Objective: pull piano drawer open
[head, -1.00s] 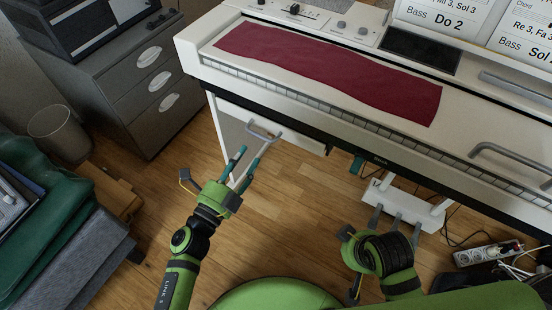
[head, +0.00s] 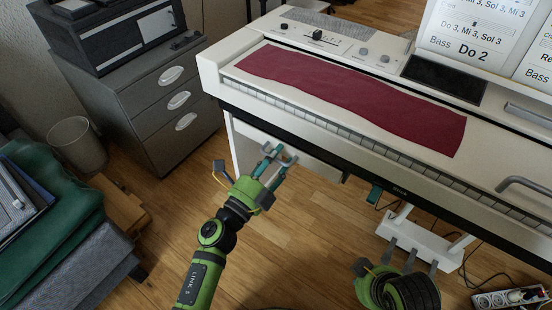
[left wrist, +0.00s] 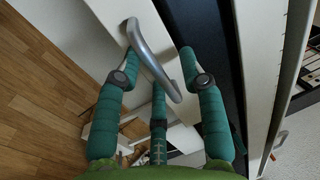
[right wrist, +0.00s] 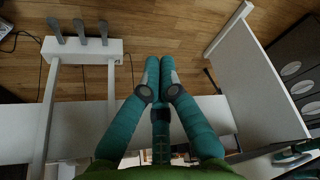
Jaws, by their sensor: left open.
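The white drawer (head: 321,168) sits under the left end of the digital piano (head: 215,75), and its grey bar handle (left wrist: 152,62) shows large in the left wrist view. My left gripper (head: 276,160) is at the drawer front. In the left wrist view its teal fingers (left wrist: 158,62) are open, one on each side of the handle; contact cannot be told. My right gripper (right wrist: 160,66) is away from the drawer, low in front of the piano, its fingertips together with nothing visible between them.
A grey drawer cabinet (head: 150,120) and a waste bin (head: 77,145) stand left of the piano. The pedal unit (head: 405,255) is under the piano. A power strip (head: 505,297) lies at lower right. The wooden floor before the drawer is mostly clear.

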